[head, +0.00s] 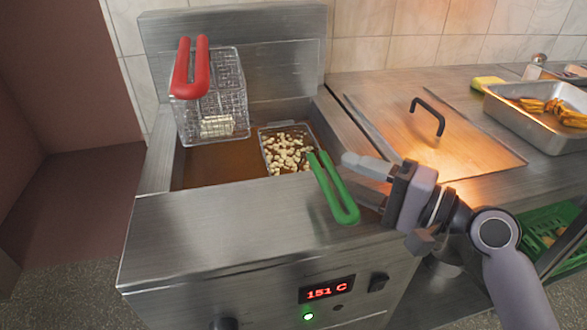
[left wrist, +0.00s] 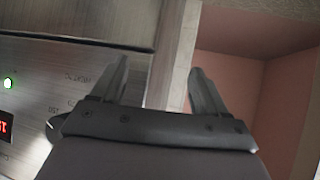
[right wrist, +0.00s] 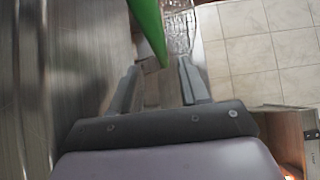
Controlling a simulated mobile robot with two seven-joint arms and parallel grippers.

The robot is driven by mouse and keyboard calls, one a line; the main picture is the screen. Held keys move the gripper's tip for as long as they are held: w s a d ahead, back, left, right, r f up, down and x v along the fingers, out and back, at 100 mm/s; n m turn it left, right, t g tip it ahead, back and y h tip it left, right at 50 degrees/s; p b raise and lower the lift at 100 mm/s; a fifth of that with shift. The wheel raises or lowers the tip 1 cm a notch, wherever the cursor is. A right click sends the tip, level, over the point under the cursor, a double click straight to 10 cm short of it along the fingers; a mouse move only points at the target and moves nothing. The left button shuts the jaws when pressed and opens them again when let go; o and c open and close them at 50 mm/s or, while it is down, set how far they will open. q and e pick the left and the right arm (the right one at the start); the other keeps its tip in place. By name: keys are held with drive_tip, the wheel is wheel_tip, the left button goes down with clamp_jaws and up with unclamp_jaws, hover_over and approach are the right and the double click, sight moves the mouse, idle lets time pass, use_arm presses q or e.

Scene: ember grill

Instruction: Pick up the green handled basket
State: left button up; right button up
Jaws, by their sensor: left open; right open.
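The green handle (head: 333,190) of a wire basket (head: 287,148) reaches over the front edge of the fryer; the basket sits low in the fryer and holds pale pieces of food. My right gripper (head: 366,182) is open and empty just right of the green handle. In the right wrist view the green handle (right wrist: 149,30) shows just beyond and between the fingertips of the right gripper (right wrist: 158,82); I cannot tell whether they touch. My left gripper (left wrist: 157,78) is open and empty in the left wrist view, near the fryer's front panel; it is not in the head view.
A red handled basket (head: 210,95) stands raised at the fryer's back left. A metal lid with a black handle (head: 427,117) lies to the right. A tiled wall stands behind.

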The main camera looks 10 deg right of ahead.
sight(333, 163)
drive_tip(key=x, duration=0.4)
drive_tip(key=shift+w+r+p, duration=0.25)
drive_tip(key=shift+w+p, duration=0.05)
drive_tip(key=shift+p, duration=0.05)
drive_tip(key=shift+w+a, duration=0.25)
clamp_jaws()
drive_tip(key=shift+r, duration=0.1)
